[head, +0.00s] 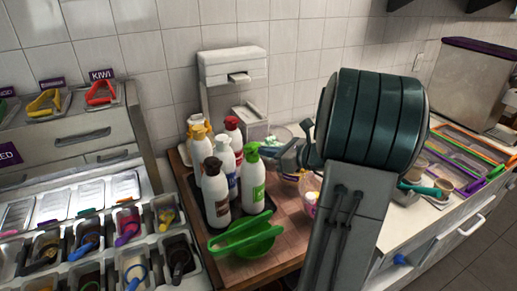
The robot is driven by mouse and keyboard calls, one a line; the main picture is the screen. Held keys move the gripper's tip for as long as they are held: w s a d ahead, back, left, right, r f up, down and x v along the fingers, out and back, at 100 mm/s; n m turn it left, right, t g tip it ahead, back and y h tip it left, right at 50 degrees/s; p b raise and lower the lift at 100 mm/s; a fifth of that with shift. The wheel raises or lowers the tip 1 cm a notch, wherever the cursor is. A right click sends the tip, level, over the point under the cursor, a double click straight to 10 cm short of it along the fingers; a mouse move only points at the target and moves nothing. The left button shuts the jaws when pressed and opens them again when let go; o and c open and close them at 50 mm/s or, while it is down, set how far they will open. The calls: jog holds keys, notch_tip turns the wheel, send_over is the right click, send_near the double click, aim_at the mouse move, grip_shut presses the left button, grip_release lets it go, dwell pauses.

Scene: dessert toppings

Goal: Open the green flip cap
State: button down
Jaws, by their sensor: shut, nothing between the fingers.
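The white bottle with the green flip cap (251,152) stands upright at the right front of a group of bottles. It has a green label (258,192) on its body. The cap looks closed, though it is small in view. My gripper (268,152) reaches in from the right, at cap height, just beside the green cap. Its fingers are shut with nothing between them. I cannot tell whether they touch the cap. My large dark arm joint and grey link cover much of the right side.
More white bottles, with brown (212,166), red (231,123) and orange (198,132) caps, stand close behind and left. A white dispenser (232,66) is behind. Topping bins (98,225) lie left.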

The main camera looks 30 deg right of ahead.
aim_at(254, 143)
jog(key=shift+w+r, duration=0.1)
jog(key=shift+r, duration=0.15)
jog(key=shift+w+a+r+p, duration=0.2)
jog(key=shift+w+a+r, duration=0.1)
jog(key=shift+w, duration=0.15)
jog(key=shift+w+a+r+p, duration=0.2)
jog(key=shift+w+r, duration=0.05)
jog(key=shift+w, duration=0.25)
jog(key=shift+w+a, duration=0.3)
jog(key=shift+w, duration=0.3)
jog(key=shift+w+a, duration=0.3)
jog(key=shift+w, duration=0.25)
